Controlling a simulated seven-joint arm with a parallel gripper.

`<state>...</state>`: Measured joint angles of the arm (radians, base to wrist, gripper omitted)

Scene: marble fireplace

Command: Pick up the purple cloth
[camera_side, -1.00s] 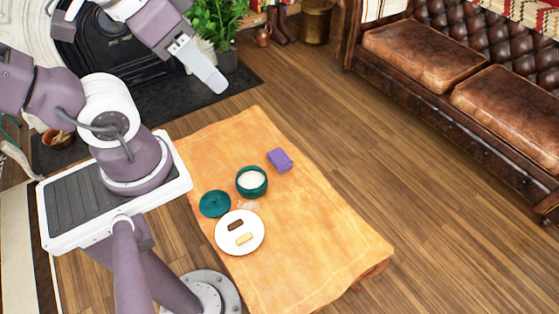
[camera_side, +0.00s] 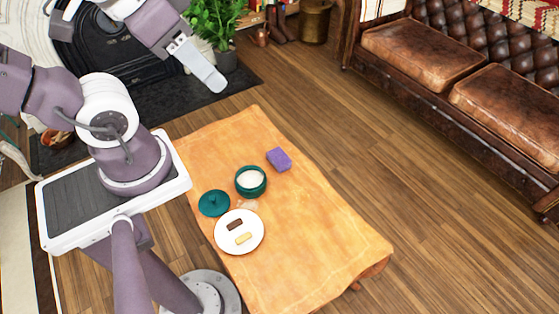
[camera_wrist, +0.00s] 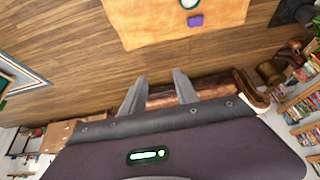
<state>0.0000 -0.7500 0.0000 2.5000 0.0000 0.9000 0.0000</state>
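The purple cloth (camera_side: 279,159) is a small folded block on the orange-covered table (camera_side: 320,225), just right of a teal bowl. It also shows near the top of the wrist view (camera_wrist: 196,21). My gripper (camera_side: 214,83) is up and to the left of the table in the side view, well apart from the cloth. In the wrist view my gripper (camera_wrist: 157,88) has its two fingers spread with nothing between them.
On the table are a teal bowl (camera_side: 251,181) with white contents, a teal lid (camera_side: 214,203), and a white plate (camera_side: 239,246) with a dark bar and a pale bar. A potted plant (camera_side: 213,22) stands behind my gripper. A brown leather sofa (camera_side: 424,55) stands at right.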

